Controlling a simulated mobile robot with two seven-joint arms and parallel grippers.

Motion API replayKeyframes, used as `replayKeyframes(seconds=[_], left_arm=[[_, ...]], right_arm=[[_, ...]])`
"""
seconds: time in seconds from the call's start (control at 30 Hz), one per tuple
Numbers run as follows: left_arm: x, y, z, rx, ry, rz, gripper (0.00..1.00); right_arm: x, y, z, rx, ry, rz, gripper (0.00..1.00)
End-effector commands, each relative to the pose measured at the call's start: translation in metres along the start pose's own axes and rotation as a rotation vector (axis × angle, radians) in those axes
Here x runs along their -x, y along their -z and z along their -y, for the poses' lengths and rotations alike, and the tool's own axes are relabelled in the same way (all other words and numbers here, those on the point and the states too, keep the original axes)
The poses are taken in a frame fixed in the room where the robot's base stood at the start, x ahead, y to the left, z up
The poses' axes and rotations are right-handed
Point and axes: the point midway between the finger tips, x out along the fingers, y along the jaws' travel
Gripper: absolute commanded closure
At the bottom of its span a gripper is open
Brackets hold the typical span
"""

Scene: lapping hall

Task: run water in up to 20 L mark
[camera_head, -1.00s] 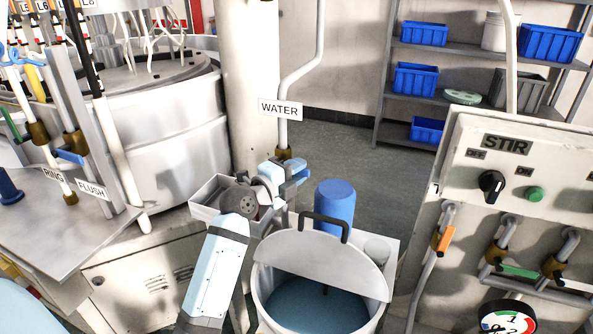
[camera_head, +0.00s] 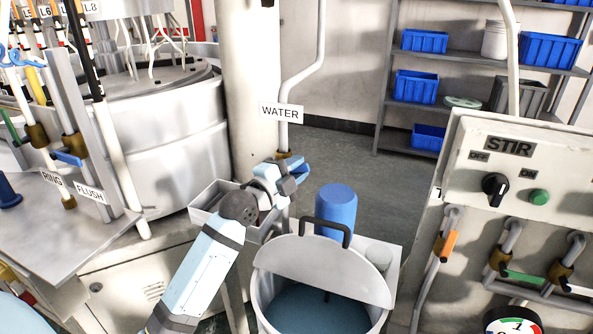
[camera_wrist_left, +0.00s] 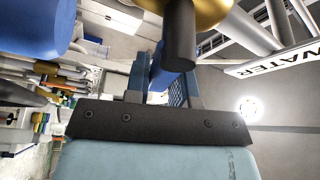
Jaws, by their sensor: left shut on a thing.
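The water pipe with its WATER label (camera_head: 281,112) comes down beside the pale column. A brass valve (camera_wrist_left: 205,8) with a dark spout or stem shows at the top of the left wrist view. My left gripper (camera_head: 296,172) is at the pipe's lower end, shut on the blue valve handle (camera_wrist_left: 157,72); its fingers partly hide the handle. Below and to the right stands a white tank (camera_head: 260,303) with a grey half lid (camera_head: 322,268) and black handle. Bluish water (camera_head: 310,308) shows in its open front. The 20 L mark is not visible. My right gripper is out of view.
A blue cylinder (camera_head: 336,208) stands just behind the tank, with a pale tray (camera_head: 208,196) to the left. The STIR panel (camera_head: 508,147) with valves and a gauge (camera_head: 513,322) is at the right. Open floor (camera_head: 365,180) lies behind, before shelves with blue bins.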

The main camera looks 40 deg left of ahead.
Motion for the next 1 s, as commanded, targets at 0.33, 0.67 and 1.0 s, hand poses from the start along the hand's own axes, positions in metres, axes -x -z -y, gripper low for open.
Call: replayKeyframes(seconds=[0.33, 0.67, 1.0], left_arm=[[0.0, 0.0, 0.0, 0.0, 0.0, 0.0, 0.51], [0.007, -0.001, -0.002, -0.002, -0.002, 0.001, 0.51], [0.074, -0.001, -0.004, -0.005, -0.004, 0.001, 0.51]], right_arm=[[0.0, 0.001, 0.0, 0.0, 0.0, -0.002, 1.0], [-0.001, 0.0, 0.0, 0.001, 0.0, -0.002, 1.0], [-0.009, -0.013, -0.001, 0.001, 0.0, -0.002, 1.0]])
